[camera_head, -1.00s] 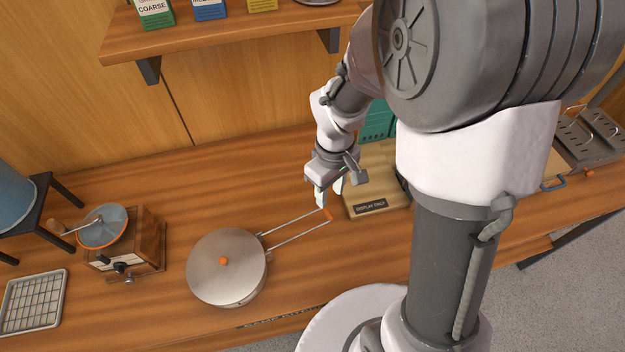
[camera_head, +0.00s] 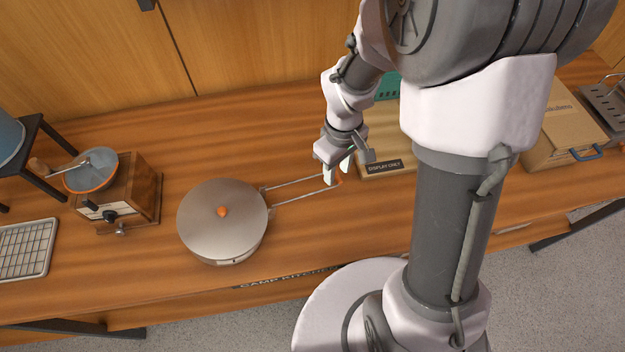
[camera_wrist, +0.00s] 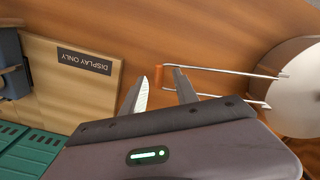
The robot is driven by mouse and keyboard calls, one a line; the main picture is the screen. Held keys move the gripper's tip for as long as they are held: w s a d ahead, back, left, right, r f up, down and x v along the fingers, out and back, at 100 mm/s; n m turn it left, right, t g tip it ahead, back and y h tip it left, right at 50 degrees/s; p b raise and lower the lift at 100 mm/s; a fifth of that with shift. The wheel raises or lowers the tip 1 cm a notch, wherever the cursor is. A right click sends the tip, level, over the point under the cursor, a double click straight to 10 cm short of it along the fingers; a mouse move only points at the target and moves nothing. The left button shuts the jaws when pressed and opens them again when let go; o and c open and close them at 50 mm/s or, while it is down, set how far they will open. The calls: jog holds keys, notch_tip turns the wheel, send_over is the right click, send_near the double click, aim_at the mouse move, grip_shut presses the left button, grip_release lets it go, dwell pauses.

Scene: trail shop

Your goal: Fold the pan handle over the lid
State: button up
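An orange grip (camera_wrist: 159,77) joins the rods at the far end. My gripper (camera_head: 337,175) is at that end. In the wrist view my gripper (camera_wrist: 160,92) has its fingers apart, with the orange grip near the gap between their tips. I cannot tell whether either finger touches it.
A wooden board marked "DISPLAY ONLY" (camera_head: 385,166) lies close right of my gripper, with a teal box (camera_head: 388,86) behind. A coffee grinder (camera_head: 117,195) and wire rack (camera_head: 25,250) stand left of the pan. The counter behind the pan is clear.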

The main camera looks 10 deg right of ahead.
grip_shut()
jog(key=shift+r, duration=0.1)
notch_tip(320, 180, up, 5)
jog(key=p, duration=0.4)
jog(key=shift+d+r+p, duration=0.1)
jog(key=shift+r+p, duration=0.1)
jog(key=shift+p, duration=0.2)
jog(key=shift+s, duration=0.1)
jog(key=s+a+r+p, duration=0.1)
jog(key=a+r+p, duration=0.3)
jog(key=r, duration=0.3)
jog(key=shift+a+r+p, duration=0.15)
jog(key=shift+a+p, duration=0.15)
jog(key=shift+p, duration=0.4)
jog(key=shift+s, duration=0.1)
